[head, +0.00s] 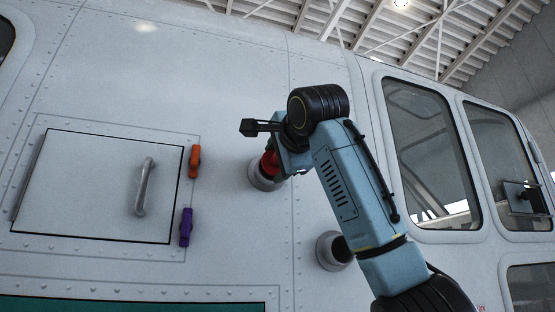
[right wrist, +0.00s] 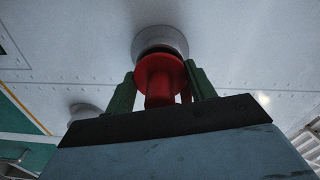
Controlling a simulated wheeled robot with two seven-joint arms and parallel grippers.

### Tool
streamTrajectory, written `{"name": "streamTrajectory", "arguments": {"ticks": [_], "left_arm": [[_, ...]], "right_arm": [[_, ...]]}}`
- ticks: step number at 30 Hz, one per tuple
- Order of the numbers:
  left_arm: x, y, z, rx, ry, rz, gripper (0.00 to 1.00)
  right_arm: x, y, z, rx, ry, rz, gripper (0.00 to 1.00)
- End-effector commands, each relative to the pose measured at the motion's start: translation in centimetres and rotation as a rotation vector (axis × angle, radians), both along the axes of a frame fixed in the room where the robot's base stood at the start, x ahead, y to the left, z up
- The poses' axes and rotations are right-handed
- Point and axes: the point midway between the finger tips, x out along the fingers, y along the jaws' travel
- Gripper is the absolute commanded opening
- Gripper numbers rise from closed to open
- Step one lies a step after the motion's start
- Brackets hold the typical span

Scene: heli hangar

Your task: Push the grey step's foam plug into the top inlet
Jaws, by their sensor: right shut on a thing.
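The red foam plug (head: 269,163) is in my right gripper (head: 279,160), at the mouth of the top inlet (head: 259,177), a pale round ring on the white fuselage. In the right wrist view, the gripper's green fingers (right wrist: 162,84) are shut on the red plug (right wrist: 160,76) from both sides. The plug's far end meets the dark opening of the inlet (right wrist: 163,38); how deep it sits is hidden by its wide red flange. The lower inlet (head: 333,251) is below and to the right, open and partly behind my right arm. My left gripper and the grey step are not in view.
A closed hatch panel (head: 85,187) with a grey handle (head: 145,187) is to the left. An orange latch (head: 195,161) and a purple latch (head: 186,227) are at its right edge. Windows (head: 426,140) lie to the right. The fuselage above the inlet is clear.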

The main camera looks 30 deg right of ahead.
Motion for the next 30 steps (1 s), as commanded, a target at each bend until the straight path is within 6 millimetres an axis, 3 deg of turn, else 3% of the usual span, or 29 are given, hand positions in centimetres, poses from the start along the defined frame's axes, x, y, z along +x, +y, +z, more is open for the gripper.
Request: {"name": "streamTrajectory", "arguments": {"ticks": [23, 24, 30], "left_arm": [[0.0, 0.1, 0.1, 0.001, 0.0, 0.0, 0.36], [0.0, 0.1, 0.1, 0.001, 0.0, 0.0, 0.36], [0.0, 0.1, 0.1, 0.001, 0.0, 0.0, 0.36]], "right_arm": [[1.2, -0.2, 0.0, 0.001, 0.0, 0.001, 0.32], [1.2, -0.2, 0.0, 0.001, 0.0, 0.001, 0.56], [1.2, -0.3, 0.0, 0.0, 0.001, 0.001, 0.8]]}}
